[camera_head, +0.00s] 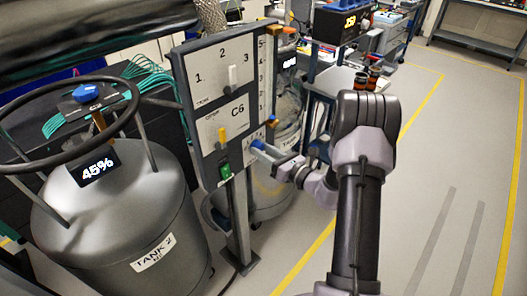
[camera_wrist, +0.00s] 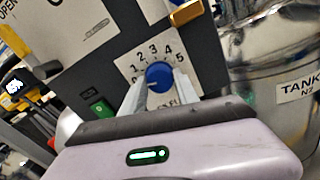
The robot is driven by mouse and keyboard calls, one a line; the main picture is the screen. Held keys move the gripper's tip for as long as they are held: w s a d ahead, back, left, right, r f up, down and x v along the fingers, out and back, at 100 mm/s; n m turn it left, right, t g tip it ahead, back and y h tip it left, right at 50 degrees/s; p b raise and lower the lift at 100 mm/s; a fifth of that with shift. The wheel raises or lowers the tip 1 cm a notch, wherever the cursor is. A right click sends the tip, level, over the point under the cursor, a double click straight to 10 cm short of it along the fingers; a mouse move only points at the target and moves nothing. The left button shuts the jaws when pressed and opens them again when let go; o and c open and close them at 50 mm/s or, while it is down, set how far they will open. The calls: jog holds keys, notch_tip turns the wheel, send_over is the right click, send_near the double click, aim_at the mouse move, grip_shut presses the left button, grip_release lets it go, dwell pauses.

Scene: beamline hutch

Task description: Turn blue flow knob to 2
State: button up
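A pale mark on the knob seems to point to the lower left, near the start of the scale; the exact reading is unclear. In the head view the knob (camera_head: 257,144) is at the panel's lower right. My gripper (camera_wrist: 160,84) reaches in from below, with one pale finger on each side of the knob. I cannot tell whether the fingers touch it. In the head view my gripper (camera_head: 266,152) is at the knob.
The panel (camera_head: 190,90) carries a 1-2-3 slider, a yellow lever (camera_head: 222,136) and a green switch (camera_head: 226,171). A brass-coloured part (camera_wrist: 186,13) is just above the dial. Tank 2 (camera_head: 145,225) stands left, another tank (camera_wrist: 285,95) behind. Floor at right is clear.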

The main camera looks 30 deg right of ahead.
grip_shut()
jog(key=shift+m+p, duration=0.4)
jog(key=shift+p, duration=0.05)
jog(key=shift+r+m+p, duration=0.15)
jog(key=shift+m+p, duration=0.85)
jog(key=shift+p, duration=0.1)
jog(key=m+p, duration=0.2)
jog(key=shift+m, duration=0.4)
jog(key=m+p, duration=0.4)
jog(key=m, duration=0.1)
jog(key=shift+m, duration=0.4)
jog(key=shift+f+m, duration=0.2)
jog(key=shift+m, duration=0.1)
jog(key=o, duration=1.1)
grip_release()
